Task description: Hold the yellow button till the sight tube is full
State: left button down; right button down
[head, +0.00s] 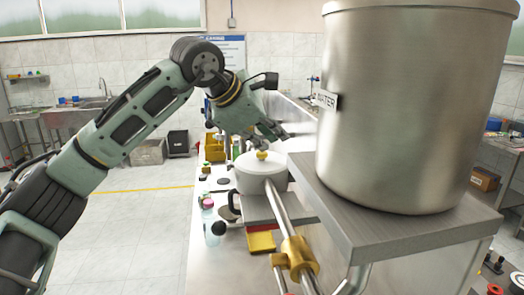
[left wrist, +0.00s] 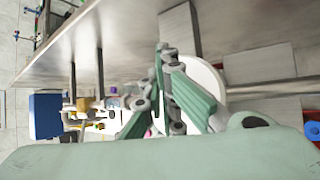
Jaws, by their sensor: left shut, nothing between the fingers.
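My left gripper (head: 268,138) is shut and empty, close above a white lidded pot (head: 258,178) with a black handle. A small yellow knob (head: 262,155) shows on top of the pot's lid, just below the fingers; I cannot tell whether they touch it. In the left wrist view the shut fingers (left wrist: 166,55) lie in front of a white round surface (left wrist: 212,76). I cannot make out a sight tube or a clearly separate yellow button. My right gripper is not in view.
A large steel tank (head: 415,110) labelled water stands on a raised steel shelf (head: 385,235) at the right. A pipe with a brass valve (head: 296,258) runs in front of the pot. A yellow and red box (head: 261,241) and several bottles (head: 214,233) sit nearby.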

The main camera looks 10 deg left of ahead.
pick_arm(q)
jog(key=shift+r+p, duration=0.3)
jog(key=shift+r, duration=0.3)
notch_tip(320, 180, up, 5)
jog(key=p, duration=0.4)
